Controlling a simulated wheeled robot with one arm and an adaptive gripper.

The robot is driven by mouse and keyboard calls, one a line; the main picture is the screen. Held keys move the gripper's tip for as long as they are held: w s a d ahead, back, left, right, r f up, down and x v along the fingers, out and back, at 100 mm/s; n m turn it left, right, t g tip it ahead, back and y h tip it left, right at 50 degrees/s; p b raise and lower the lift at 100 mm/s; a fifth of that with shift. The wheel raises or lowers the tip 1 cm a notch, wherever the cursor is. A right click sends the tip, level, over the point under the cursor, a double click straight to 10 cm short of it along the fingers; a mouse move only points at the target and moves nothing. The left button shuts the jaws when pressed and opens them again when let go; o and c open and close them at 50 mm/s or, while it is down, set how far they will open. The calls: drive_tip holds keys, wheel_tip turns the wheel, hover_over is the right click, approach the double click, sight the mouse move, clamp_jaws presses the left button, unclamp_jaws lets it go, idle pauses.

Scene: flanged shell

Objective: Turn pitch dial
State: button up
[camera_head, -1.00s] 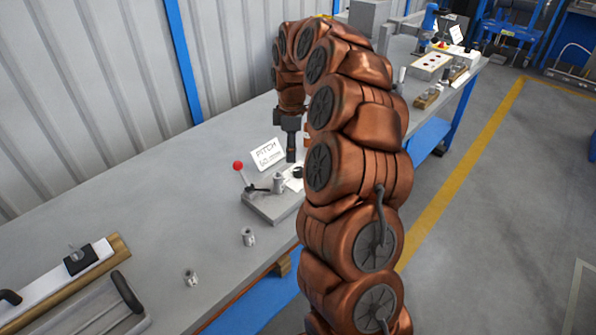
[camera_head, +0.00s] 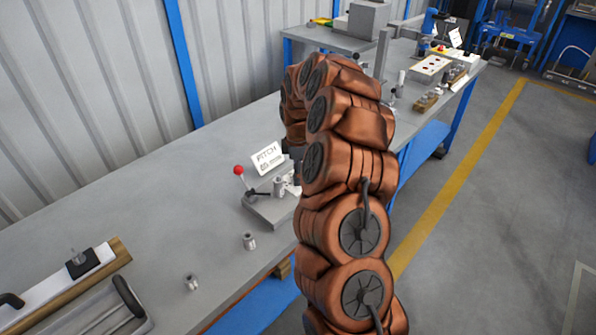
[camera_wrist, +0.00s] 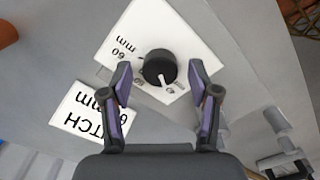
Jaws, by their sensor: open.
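The pitch dial (camera_wrist: 159,68) is a round black knob with a white pointer mark, set on a white plate (camera_wrist: 150,30) with printed numbers and "mm". My gripper (camera_wrist: 165,90) is open in the wrist view, with one purple-padded finger on each side of the dial and gaps between. I cannot tell whether the fingers are level with the knob. A white PITCH sign (camera_wrist: 92,112) stands beside the plate; it also shows in the head view (camera_head: 267,158). In the head view my arm hides the dial and the gripper.
A grey fixture (camera_head: 268,210) with a red-ball lever (camera_head: 239,170) stands close to the dial. Two small metal sleeves (camera_head: 249,241) (camera_head: 191,282) lie on the bench (camera_head: 150,210). A white bar on wood (camera_head: 75,275) is at the front left. Bench space lies clear behind the sleeves.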

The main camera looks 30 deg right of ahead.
drive_tip(key=shift+c, duration=0.3)
drive_tip(key=c, duration=1.1)
drive_tip(key=shift+f, duration=0.1)
